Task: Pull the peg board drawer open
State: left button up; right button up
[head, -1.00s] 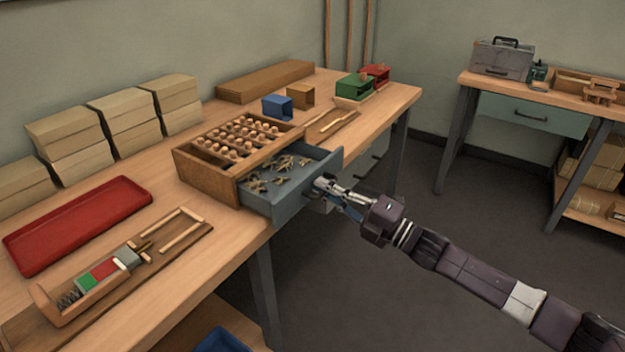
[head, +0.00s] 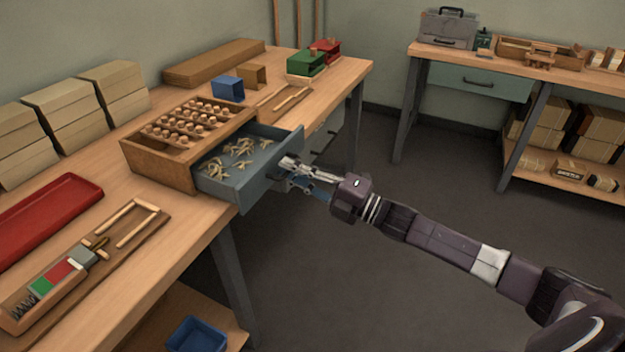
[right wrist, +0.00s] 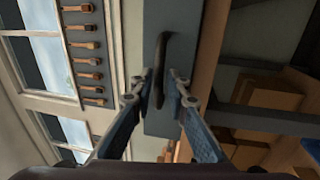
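The peg board (head: 160,170) is a wooden box with rows of round pegs on the bench. Its grey-blue drawer (head: 248,187) stands pulled out toward the right, with small tan pieces (head: 232,150) inside. My right gripper (head: 294,174) is at the drawer front. In the right wrist view, the dark curved handle (right wrist: 163,62) shows on the drawer front (right wrist: 188,45), between the two fingers of my right gripper (right wrist: 163,76). The fingers stand apart, one on each side of the handle; I see no clear contact. My left gripper is not in view.
A red tray (head: 40,222) and a wooden fixture board (head: 115,240) lie on the near bench. Blue (head: 228,88) and green (head: 306,63) boxes stand behind the peg board. The floor (head: 400,190) right of the bench is clear. A second bench (head: 500,57) stands at the back right.

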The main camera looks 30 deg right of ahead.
jog(key=v, duration=1.1)
jog(key=shift+s, duration=0.2)
jog(key=shift+d, duration=0.1)
